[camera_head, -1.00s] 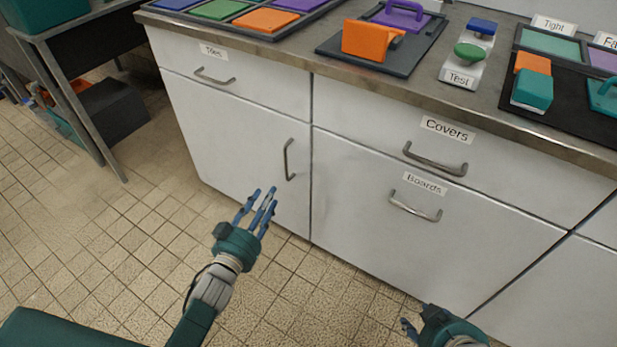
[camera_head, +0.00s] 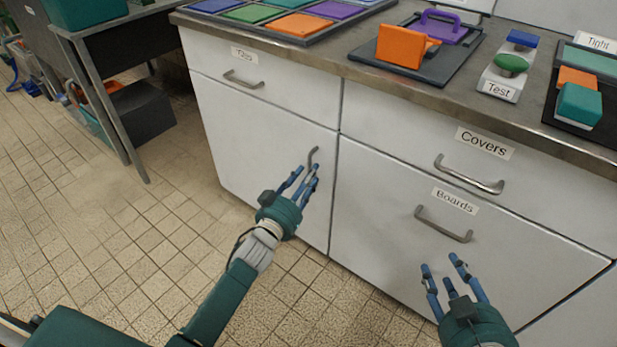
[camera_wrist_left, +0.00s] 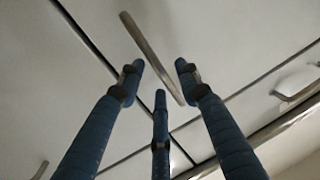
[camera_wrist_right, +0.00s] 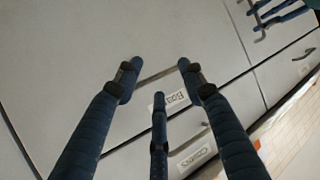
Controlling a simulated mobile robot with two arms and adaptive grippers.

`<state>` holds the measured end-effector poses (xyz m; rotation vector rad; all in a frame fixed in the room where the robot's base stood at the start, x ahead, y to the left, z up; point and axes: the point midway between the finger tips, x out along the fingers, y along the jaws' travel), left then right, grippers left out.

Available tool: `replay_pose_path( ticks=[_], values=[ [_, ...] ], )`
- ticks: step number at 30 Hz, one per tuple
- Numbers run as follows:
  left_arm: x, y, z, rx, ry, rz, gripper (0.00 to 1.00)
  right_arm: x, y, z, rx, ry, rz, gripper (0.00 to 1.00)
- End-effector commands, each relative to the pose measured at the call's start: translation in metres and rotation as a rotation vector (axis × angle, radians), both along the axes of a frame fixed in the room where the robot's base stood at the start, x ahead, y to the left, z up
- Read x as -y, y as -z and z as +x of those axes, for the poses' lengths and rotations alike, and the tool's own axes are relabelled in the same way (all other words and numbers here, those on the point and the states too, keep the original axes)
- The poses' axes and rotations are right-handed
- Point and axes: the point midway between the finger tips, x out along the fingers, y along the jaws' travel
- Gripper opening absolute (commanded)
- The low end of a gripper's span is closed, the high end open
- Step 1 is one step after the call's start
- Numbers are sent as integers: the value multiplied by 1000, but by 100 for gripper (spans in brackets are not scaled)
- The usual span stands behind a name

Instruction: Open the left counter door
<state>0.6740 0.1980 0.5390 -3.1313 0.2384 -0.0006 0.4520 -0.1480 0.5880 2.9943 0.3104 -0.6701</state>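The left counter door (camera_head: 265,145) is a white panel below the Tiles drawer and looks shut. Its vertical metal handle (camera_head: 313,158) is near its right edge; it also shows in the left wrist view (camera_wrist_left: 148,50). My left gripper (camera_head: 305,175) is at the handle's lower part, its fingers partly covering it. In the left wrist view my gripper (camera_wrist_left: 160,75) has its blue fingers spread, with the handle between or just beyond the tips; contact cannot be told. My right gripper (camera_head: 445,268) is open and empty in front of the Boards drawer.
The Tiles drawer handle (camera_head: 244,80) is above the door. To the right are the Covers handle (camera_head: 468,175) and the Boards handle (camera_head: 443,224). A dark side table (camera_head: 110,60) stands at the left. The tiled floor (camera_head: 130,240) before the door is clear.

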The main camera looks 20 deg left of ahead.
Motion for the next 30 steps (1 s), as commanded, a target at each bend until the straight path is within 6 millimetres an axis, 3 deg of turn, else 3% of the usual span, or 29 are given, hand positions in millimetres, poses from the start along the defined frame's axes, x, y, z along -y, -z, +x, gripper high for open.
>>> replay_pose_path(
  ticks=[13,18,19,30],
  values=[
    [1,0,8,-1,0,0,34,-3,-11,6,52,-3,12,40],
    [1,0,8,-1,0,0,2,-3,-11,6,51,-3,12,40],
    [1,0,8,-1,0,0,0,-3,-11,6,51,-3,12,40],
    [-2,0,2,-2,9,2,0,-2,-6,3,23,-2,6,40]
  ],
)
